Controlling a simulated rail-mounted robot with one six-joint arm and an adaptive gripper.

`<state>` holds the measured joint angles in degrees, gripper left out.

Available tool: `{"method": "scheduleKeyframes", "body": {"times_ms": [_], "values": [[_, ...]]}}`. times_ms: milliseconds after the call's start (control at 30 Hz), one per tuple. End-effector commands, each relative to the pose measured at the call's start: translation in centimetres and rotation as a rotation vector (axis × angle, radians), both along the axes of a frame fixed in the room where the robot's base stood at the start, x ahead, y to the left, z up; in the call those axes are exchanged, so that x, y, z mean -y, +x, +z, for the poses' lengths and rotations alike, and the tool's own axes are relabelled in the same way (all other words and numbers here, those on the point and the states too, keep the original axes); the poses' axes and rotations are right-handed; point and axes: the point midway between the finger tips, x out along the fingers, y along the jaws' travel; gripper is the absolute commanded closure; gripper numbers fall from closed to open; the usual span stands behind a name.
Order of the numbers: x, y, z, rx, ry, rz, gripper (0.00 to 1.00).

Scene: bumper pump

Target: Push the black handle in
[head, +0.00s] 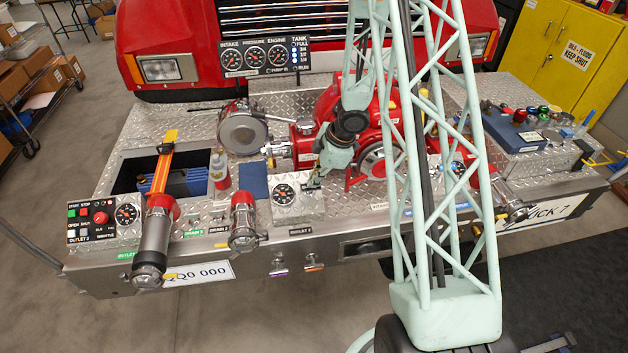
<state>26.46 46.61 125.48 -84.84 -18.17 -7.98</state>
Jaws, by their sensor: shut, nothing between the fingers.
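My gripper (314,182) points down over the deck of the bumper, just right of a small gauge box (298,200). It looks small and dark here, with its fingers together and nothing visible between them. I cannot pick out a black handle with certainty. Two small pull handles stick out of the bumper's front face below the gauge box, one with a purple part (278,268) and one with an orange part (313,263). My gripper is above and behind them, apart from both. My pale green lattice arm hides part of the bumper's right half.
A red pump (336,103) stands behind my gripper. A red-and-chrome outlet (243,222) and a larger nozzle (155,240) stand to the left. A button panel (103,218) is at far left, a control box (530,135) at right. The floor in front is clear.

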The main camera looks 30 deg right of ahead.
Motion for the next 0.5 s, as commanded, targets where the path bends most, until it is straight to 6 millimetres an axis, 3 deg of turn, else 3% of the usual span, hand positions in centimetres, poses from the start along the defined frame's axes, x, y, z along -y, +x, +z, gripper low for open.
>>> {"method": "scheduleKeyframes", "body": {"times_ms": [233, 500], "values": [[0.4, 1.1, -2.1, -0.001, 0.001, -0.001, 1.0], [0.6, 1.6, -3.0, -0.002, 0.0, -0.001, 1.0]]}}
